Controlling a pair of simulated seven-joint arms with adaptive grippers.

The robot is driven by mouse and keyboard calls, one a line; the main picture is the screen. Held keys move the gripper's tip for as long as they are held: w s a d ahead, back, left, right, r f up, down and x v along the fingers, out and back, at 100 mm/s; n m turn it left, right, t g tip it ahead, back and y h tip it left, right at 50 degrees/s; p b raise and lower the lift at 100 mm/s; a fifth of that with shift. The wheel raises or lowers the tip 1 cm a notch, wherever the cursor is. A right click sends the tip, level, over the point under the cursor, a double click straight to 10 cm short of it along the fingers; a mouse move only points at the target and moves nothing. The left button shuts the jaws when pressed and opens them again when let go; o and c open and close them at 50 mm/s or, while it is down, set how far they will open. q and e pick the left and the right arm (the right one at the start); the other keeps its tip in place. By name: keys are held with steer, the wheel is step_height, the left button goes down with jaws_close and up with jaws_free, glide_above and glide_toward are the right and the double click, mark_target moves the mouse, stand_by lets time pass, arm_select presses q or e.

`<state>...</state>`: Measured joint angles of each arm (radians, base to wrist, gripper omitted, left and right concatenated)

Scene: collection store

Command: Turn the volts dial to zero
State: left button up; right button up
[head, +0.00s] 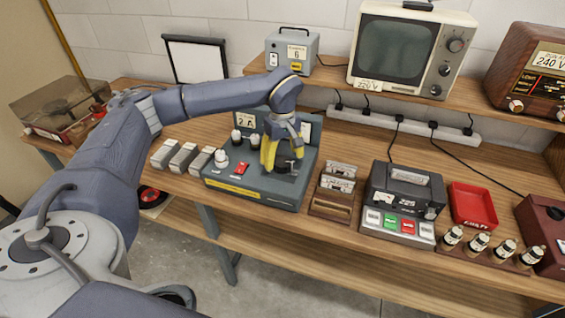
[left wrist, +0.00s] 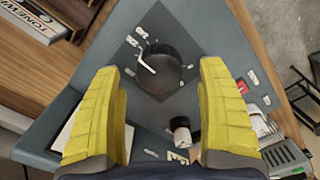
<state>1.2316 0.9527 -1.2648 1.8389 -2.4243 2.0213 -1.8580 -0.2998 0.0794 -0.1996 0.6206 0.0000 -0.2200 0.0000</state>
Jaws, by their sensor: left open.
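The volts dial (left wrist: 160,70) appears to be the black round knob with a white pointer on the grey-blue control panel (left wrist: 185,20). In the left wrist view its pointer aims toward the upper left, near small white labels that I cannot read. In the head view the dial (head: 289,168) is partly hidden by my left gripper (head: 282,162). My left gripper points down over the dial. Its yellow fingers (left wrist: 160,78) are spread wide on either side of the dial, apart from it, with nothing between them. My right gripper is not in view.
Farther right are a black device (head: 405,190), a red tray (head: 472,205) and several small bottles (head: 477,243).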

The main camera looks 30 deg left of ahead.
arm_select(q)
steer(key=shift+f, duration=1.15)
steer(key=c, duration=1.3)
steer(key=shift+n, duration=0.3)
